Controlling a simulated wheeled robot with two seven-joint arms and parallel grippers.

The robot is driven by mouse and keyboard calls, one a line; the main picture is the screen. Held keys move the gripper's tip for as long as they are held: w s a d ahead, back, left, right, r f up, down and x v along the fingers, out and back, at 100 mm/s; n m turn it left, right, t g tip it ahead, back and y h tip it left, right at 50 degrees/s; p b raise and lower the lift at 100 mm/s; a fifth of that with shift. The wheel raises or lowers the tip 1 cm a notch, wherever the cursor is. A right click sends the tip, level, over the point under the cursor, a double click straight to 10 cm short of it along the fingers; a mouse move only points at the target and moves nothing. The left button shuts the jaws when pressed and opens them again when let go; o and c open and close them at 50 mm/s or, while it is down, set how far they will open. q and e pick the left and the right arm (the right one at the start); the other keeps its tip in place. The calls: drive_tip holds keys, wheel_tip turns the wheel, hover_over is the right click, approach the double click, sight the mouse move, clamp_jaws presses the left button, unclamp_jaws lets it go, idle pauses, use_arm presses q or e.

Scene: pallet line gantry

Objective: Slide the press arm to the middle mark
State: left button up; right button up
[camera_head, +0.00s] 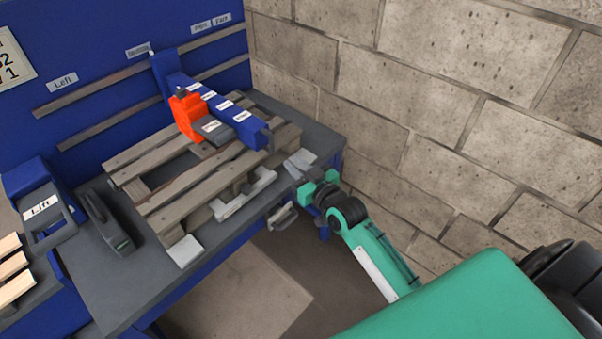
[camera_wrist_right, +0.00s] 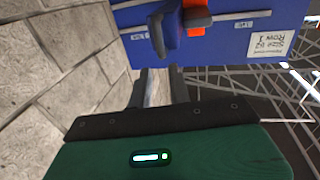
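The press arm (camera_head: 238,118) is a blue beam with white labels and an orange press head (camera_head: 187,116). It reaches out from the rails on the blue back panel, over a wooden pallet. Its carriage (camera_head: 162,75) stands just right of the "Middle" label (camera_head: 137,51). The press arm (camera_wrist_right: 164,32) also shows in the right wrist view, inverted, ahead of the fingers. My right gripper (camera_head: 300,163) is beyond the beam's free end, at the table's right side, and seems apart from it. In the wrist view its fingers (camera_wrist_right: 158,90) are spread and empty. My left gripper is out of view.
The pallet (camera_head: 158,158) covers much of the grey table (camera_head: 105,290). A dark tool (camera_head: 106,222) lies left of it, near a blue "Lift" unit (camera_head: 42,208). A block wall (camera_head: 440,110) closes off the right side. "Left" (camera_head: 62,81) and right-end labels mark the panel.

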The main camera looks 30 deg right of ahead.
drive_tip(key=shift+s+d, duration=0.2)
drive_tip(key=shift+s, duration=0.7)
